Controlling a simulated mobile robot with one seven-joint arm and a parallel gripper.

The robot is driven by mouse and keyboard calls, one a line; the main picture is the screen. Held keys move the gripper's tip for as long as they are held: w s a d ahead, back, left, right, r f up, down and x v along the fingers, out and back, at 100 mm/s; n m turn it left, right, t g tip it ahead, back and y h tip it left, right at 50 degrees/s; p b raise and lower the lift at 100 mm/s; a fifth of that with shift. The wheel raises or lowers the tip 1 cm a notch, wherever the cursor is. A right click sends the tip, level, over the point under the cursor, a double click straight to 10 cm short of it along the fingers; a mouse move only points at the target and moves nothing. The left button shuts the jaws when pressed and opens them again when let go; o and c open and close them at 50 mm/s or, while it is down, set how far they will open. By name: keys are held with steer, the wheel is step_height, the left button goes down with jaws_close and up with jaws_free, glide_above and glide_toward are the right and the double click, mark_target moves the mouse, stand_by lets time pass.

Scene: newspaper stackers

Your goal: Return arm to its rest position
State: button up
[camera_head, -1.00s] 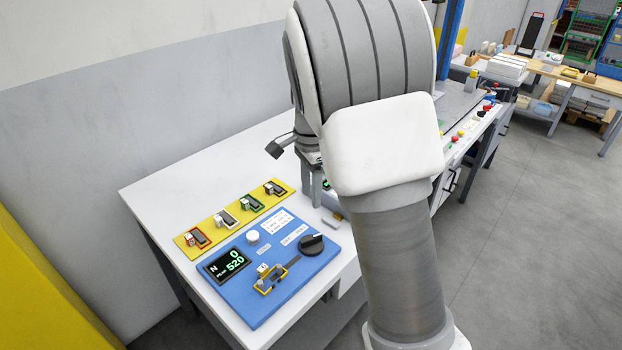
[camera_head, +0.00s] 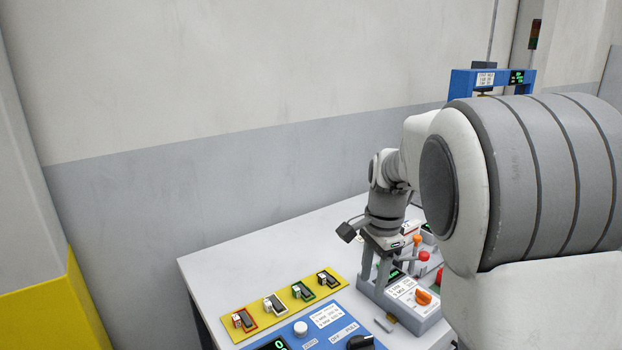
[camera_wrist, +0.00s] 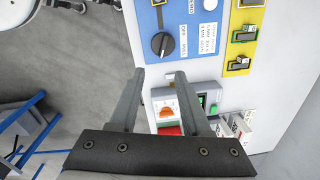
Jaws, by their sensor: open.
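My gripper (camera_head: 374,279) hangs above the white table (camera_head: 235,262), fingers pointing down. It is near a small grey control box with an orange knob (camera_head: 423,297). In the wrist view my gripper (camera_wrist: 158,75) shows two grey fingers apart, with nothing between them. The same orange knob (camera_wrist: 166,112) lies below and beyond the fingers. My arm covers the right part of the head view and hides much of the table there.
A blue panel (camera_head: 297,335) with a dark knob stands at the table front. A yellow strip (camera_head: 327,291) with several small holders lies behind it. Red and orange controls (camera_head: 424,256) stand right of my gripper. A blue frame (camera_head: 460,84) rises at the back right. A grey wall runs behind.

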steer(key=s+r+n+t, duration=0.2)
steer(key=s+n, duration=0.4)
steer(key=s, duration=0.5)
steer(key=s+r+n+t, duration=0.3)
steer(key=s+r+n, duration=0.2)
steer(key=s, duration=0.7)
steer(key=n, duration=0.2)
steer(key=shift+s+r+n, duration=0.15)
steer(key=shift+r+n, duration=0.05)
steer(key=shift+n, duration=0.1)
